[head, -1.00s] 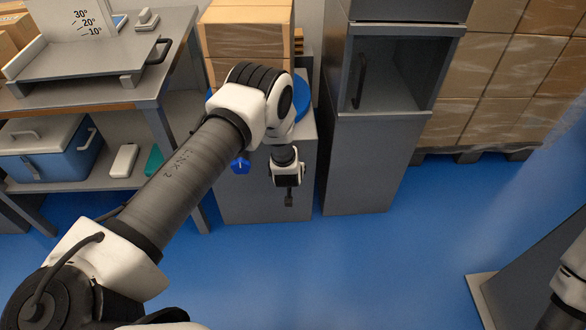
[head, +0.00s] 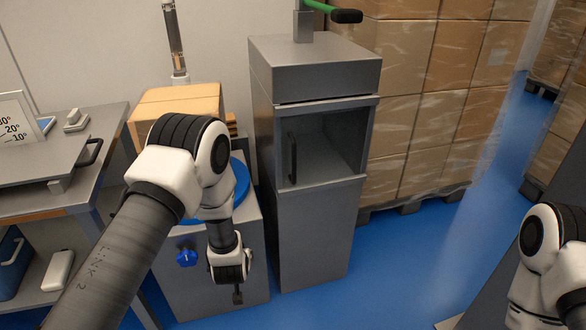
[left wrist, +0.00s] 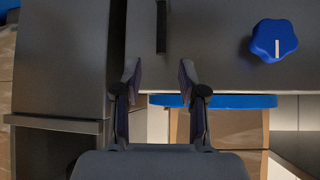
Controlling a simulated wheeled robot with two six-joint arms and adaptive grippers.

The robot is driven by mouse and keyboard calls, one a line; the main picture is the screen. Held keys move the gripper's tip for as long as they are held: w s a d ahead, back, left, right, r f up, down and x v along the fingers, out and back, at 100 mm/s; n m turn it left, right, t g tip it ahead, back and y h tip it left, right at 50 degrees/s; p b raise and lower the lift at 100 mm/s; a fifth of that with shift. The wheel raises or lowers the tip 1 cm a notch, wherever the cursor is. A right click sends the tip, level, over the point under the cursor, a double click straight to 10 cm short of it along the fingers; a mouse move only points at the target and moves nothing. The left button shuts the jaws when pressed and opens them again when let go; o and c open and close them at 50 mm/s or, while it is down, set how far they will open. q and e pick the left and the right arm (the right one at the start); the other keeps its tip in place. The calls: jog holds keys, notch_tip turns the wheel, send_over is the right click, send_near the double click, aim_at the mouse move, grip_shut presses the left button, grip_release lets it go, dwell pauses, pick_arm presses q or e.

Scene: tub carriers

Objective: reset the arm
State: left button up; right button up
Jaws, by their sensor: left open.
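My left arm reaches down from the left in the head view, its gripper (head: 238,292) hanging in front of a grey floor unit (head: 225,265) with a blue knob (head: 187,257). In the left wrist view the two fingers of the gripper (left wrist: 159,78) stand apart with nothing between them. The unit's grey face (left wrist: 215,60), a dark bar handle (left wrist: 161,25) and the blue knob (left wrist: 274,40) lie beyond them. My right arm (head: 545,245) shows at the right edge; its gripper is out of view.
A tall grey cabinet (head: 310,235) with an open recess stands right of the unit. A carton (head: 176,105) and a blue round part (head: 240,182) are above the unit. A workbench (head: 50,195) is at left. Wrapped cartons (head: 425,120) stand behind. Blue floor (head: 400,265) is clear at centre right.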

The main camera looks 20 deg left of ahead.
pick_arm(q)
jog(key=s+f+m+g+h, duration=0.1)
jog(key=s+f+g, duration=0.1)
jog(key=s+f, duration=0.35)
jog(key=s+f+g, duration=0.2)
jog(key=s, duration=0.7)
jog(key=s+d+m+g+h, duration=0.1)
jog(key=s+d+g, duration=0.1)
jog(key=s, duration=0.7)
jog(key=s+d+m+g+h, duration=0.1)
jog(key=s+d+g, duration=0.1)
jog(key=s, duration=0.7)
notch_tip(320, 180, up, 24)
jog(key=s+p, duration=0.1)
jog(key=p, duration=2.2)
jog(key=shift+d+f+m, duration=0.2)
jog(key=shift+d+m, duration=0.1)
jog(key=shift+d, duration=0.15)
